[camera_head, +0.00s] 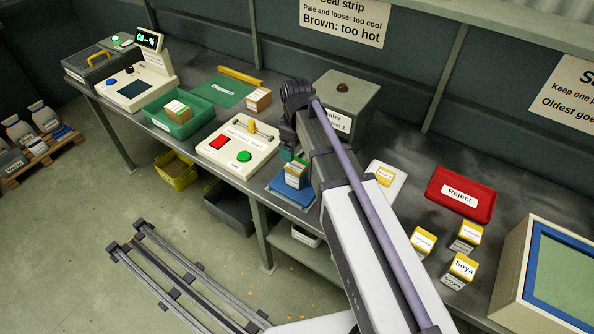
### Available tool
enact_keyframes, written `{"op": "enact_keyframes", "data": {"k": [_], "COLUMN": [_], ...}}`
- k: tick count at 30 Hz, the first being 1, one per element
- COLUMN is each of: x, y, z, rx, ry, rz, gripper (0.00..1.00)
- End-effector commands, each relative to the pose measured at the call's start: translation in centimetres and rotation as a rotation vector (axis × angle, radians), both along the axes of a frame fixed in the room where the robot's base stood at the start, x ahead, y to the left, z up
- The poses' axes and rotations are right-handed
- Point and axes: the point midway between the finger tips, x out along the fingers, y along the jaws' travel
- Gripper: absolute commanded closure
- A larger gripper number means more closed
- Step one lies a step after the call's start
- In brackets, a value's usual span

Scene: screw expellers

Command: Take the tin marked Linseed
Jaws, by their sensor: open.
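Several small white tins with yellow lids stand on the grey bench. One tin (296,174) sits on a blue stand (283,188) left of my arm. My gripper (289,155) is open, pointing down just above this tin; I cannot tell if it touches. Other tins stand at the right: one (424,241), one (467,235) and one reading Soya (462,268). Another tin (384,176) is on a white plate (395,188). Further tins are by the green mat (258,98) and in the green tray (178,111). No label reading Linseed is legible.
A sealer press (350,100) stands behind my arm. A control panel (232,150) with red and green buttons is left of the gripper. A red Reject tray (459,196) and a blue-framed box (545,275) stand at the right. My arm hides part of the bench.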

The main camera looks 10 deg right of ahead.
Motion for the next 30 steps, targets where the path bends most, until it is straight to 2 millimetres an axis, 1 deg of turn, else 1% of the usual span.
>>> {"op": "enact_keyframes", "data": {"k": [2,4,5,9,11,13,16,18,20,24,25,27,30], "x": [-0.1,-0.1,-0.1,-0.2,-0.2,-0.2,-0.2,-0.2,-0.2,-0.4,-0.3,-0.3,-0.3], "y": [0.0,0.0,0.0,0.0,0.0,0.0,0.0,0.0,0.0,0.0,0.0,0.0,0.0], "z": [-0.2,-1.0,-1.5,-4.7,-5.7,-6.1,-5.9,-6.3,-7.4,-10.4,-10.9,-11.3,-11.0], "rx": [0.0,0.0,0.0,0.0,0.0,0.0,0.0,0.0,0.0,0.0,0.0,0.0,0.0], "ry": [0.0,0.0,0.0,0.0,0.0,0.0,0.0,0.0,0.0,0.0,0.0,0.0,0.0], "rz": [0.005,0.004,0.003,0.002,0.001,0.001,0.001,0.0,0.0,0.0,0.0,0.0,0.0], "gripper": [0.08,0.08,0.08,0.08,0.08,0.08,0.08,0.08,0.08,0.08,0.08,0.08,0.08]}}
